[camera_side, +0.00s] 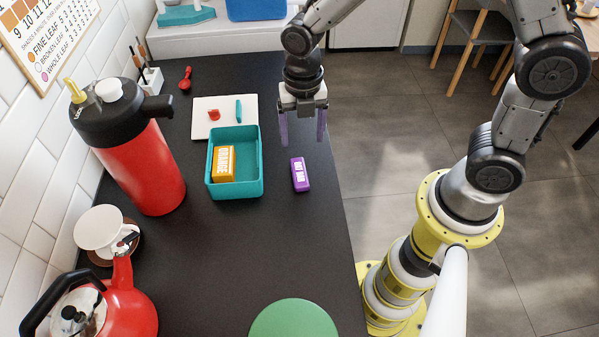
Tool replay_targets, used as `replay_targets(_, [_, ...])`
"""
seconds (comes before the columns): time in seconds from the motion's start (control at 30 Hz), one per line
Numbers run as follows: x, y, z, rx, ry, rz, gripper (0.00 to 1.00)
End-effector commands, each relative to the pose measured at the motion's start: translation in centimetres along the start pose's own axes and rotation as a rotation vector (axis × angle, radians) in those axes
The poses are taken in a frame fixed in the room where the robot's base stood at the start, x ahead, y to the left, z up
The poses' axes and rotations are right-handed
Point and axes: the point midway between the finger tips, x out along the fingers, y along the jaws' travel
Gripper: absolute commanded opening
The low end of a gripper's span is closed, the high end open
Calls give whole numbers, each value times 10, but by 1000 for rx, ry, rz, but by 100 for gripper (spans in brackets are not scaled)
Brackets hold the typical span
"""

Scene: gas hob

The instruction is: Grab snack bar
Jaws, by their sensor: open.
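The snack bar (300,174) is a small purple block with white lettering. It lies on the dark counter, right of the teal box. My gripper (302,138) is open and empty, with its two purple fingers pointing down. It hangs above the counter, behind the snack bar in the picture and apart from it. The whole top of the snack bar shows.
A teal box (234,190) holds an orange carton (223,163). Behind it is a white board (206,119) with small red and teal items. A red flask (146,170), red kettle (127,303) and green disc (293,319) stand around. The counter's right edge is near the snack bar.

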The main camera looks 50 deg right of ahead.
Motion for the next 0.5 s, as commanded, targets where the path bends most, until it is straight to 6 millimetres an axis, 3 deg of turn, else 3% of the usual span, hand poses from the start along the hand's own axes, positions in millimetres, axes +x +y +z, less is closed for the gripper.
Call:
replay_targets(0.2, [38, 0, 0, 1, 1, -2, 78])
replay_targets(0.5, [60, 2, -1, 1, 1, -1, 78])
